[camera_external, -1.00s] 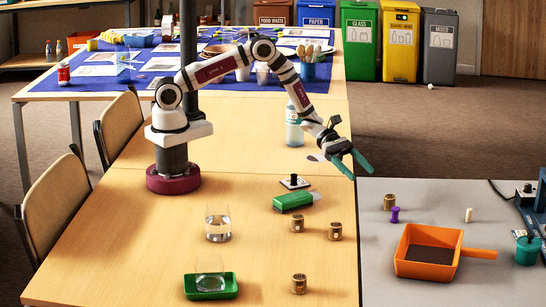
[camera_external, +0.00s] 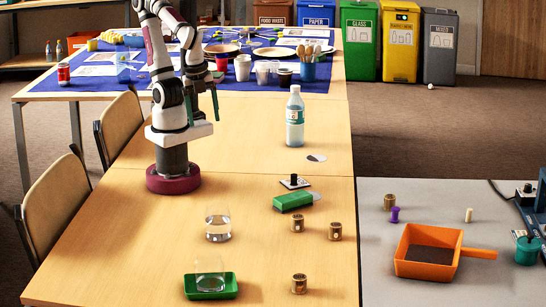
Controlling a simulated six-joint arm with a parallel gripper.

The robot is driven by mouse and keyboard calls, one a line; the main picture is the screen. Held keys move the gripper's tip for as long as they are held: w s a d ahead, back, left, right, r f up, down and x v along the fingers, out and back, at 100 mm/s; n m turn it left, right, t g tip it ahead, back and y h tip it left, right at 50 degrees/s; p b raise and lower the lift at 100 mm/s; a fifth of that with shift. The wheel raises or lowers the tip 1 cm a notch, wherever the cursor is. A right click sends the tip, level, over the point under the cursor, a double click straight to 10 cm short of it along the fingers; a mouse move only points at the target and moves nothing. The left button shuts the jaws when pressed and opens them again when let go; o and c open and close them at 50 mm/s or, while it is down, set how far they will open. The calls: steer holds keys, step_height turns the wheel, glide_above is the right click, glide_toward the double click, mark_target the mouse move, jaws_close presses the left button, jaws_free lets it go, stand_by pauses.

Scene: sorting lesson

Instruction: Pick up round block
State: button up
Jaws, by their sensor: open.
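The frames do not show which one the task means. My gripper (camera_external: 204,112) is drawn back close to my arm's base, pointing down above the table with teal fingers. It is open, holds nothing that I can see, and is well away from all the blocks.
A green block (camera_external: 292,201), a water bottle (camera_external: 295,122), a glass (camera_external: 217,223) and a green tray (camera_external: 223,291) stand on the wooden table. An orange dustpan (camera_external: 415,269) lies on the grey table.

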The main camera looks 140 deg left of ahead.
steer(key=shift+w, duration=0.1)
steer(key=n+h, duration=0.2)
steer(key=n, duration=1.9)
glide_above(298, 217)
steer(key=a, duration=0.1)
step_height(298, 217, down, 6)
steer(key=f, duration=1)
steer(key=d+f, duration=0.1)
steer(key=f, duration=0.3)
steer(key=shift+f, duration=0.7)
jaws_close()
